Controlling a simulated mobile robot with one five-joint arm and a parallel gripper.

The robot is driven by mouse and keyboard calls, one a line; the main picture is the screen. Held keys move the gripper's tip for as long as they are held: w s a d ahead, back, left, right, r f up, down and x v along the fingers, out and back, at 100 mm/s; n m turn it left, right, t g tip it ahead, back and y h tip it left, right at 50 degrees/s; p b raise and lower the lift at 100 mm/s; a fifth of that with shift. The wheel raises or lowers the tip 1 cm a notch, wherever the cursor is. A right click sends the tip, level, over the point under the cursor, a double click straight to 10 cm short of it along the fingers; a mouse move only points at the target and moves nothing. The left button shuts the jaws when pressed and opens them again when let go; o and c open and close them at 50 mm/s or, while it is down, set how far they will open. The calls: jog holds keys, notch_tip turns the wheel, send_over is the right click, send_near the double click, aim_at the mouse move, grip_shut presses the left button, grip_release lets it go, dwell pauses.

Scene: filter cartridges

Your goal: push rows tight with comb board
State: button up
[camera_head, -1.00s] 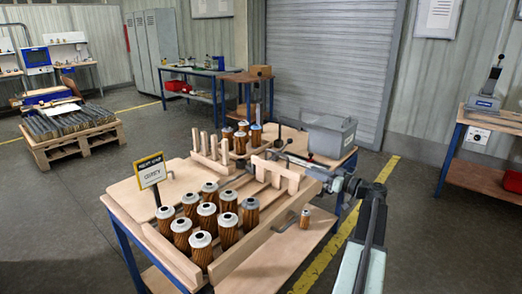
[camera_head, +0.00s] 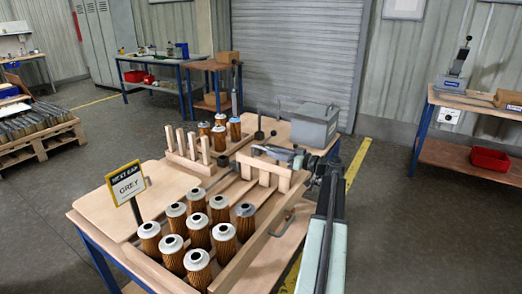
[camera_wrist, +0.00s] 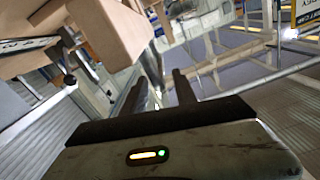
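The wooden comb board (camera_head: 268,169) stands on the bench in the head view, teeth down across the lanes behind the filter rows. Several pleated brown filter cartridges (camera_head: 197,231) stand in rows at the front, most with pale caps. The cartridge at the right end (camera_head: 245,221) has a darker grey cap. My gripper (camera_head: 298,159) is beside the comb board's right end, and the head view does not show whether they touch. In the wrist view, the two dark fingers (camera_wrist: 160,80) are apart with nothing visible between them. A wooden part (camera_wrist: 108,32) is at upper left, outside the fingers.
A wooden rack with upright pegs (camera_head: 188,150) and a few more cartridges (camera_head: 220,132) are behind. A grey box (camera_head: 315,125) sits at back right. A long wooden rail (camera_head: 262,230) borders the rows on the right.

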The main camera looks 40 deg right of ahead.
aim_at(255, 146)
jog(key=x, duration=0.5)
jog(key=shift+w+a, duration=0.1)
jog(key=shift+w, duration=0.3)
grip_shut()
jog(key=shift+s, duration=0.1)
dwell(0.8)
